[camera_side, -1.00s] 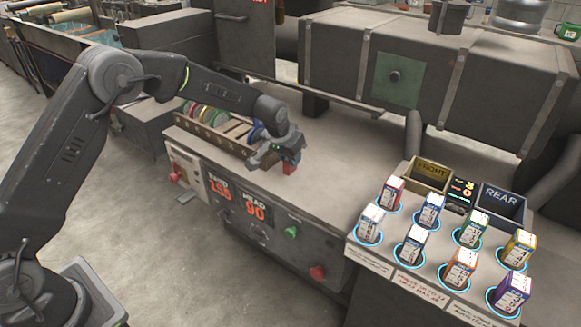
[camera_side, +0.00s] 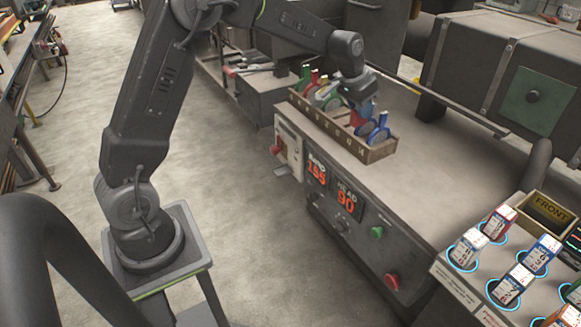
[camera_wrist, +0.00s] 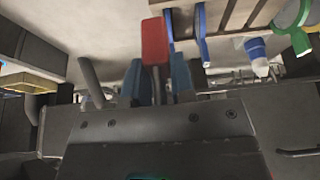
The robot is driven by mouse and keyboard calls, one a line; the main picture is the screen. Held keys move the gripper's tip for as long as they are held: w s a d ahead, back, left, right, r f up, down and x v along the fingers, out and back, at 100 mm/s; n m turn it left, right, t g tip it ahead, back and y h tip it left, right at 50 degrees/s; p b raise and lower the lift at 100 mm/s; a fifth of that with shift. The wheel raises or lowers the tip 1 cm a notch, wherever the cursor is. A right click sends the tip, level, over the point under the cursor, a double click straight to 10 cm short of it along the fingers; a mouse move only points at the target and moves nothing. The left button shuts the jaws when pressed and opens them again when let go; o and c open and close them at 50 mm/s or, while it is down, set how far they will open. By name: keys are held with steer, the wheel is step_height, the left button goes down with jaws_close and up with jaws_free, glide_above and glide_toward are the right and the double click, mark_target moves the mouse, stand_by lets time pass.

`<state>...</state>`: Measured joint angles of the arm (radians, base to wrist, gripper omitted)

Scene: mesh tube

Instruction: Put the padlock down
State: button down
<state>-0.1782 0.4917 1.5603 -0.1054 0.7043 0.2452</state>
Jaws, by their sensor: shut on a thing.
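The red padlock (camera_wrist: 154,42) shows in the wrist view as a red block standing up between the two blue fingers of my gripper (camera_wrist: 156,80). My gripper is shut on it. In the side view my gripper (camera_side: 360,103) is over the right part of the wooden rack (camera_side: 379,152), with a bit of red visible just below it. The fingers hide much of the padlock there, and I cannot tell whether it touches the rack.
Several coloured pieces stand in the rack, including a blue one (camera_side: 378,130) close to my gripper and a green one (camera_side: 306,77) at the left. The bench top (camera_side: 440,165) right of the rack is clear. Several small cartons (camera_side: 498,222) stand at the lower right.

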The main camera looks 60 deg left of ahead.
steer(key=s+a+m+h, duration=0.1)
steer(key=s+a, duration=0.4)
steer(key=a, duration=0.7)
steer(key=s+a+r+m, duration=0.1)
steer(key=s+a+m, duration=0.1)
steer(key=s+a, duration=0.65)
steer(key=s+a+m+h, duration=0.1)
steer(key=s+a, duration=0.1)
steer(key=a, duration=1.3)
glide_above(282, 171)
steer(key=shift+m, duration=0.3)
step_height(282, 171, down, 33)
steer(key=shift+r, duration=0.1)
steer(key=shift+w+f, duration=0.1)
steer(key=shift+f, duration=1.95)
steer(key=shift+f, duration=0.2)
steer(key=c, duration=1.2)
jaws_free()
steer(key=shift+c, duration=0.2)
steer(key=shift+r, duration=0.15)
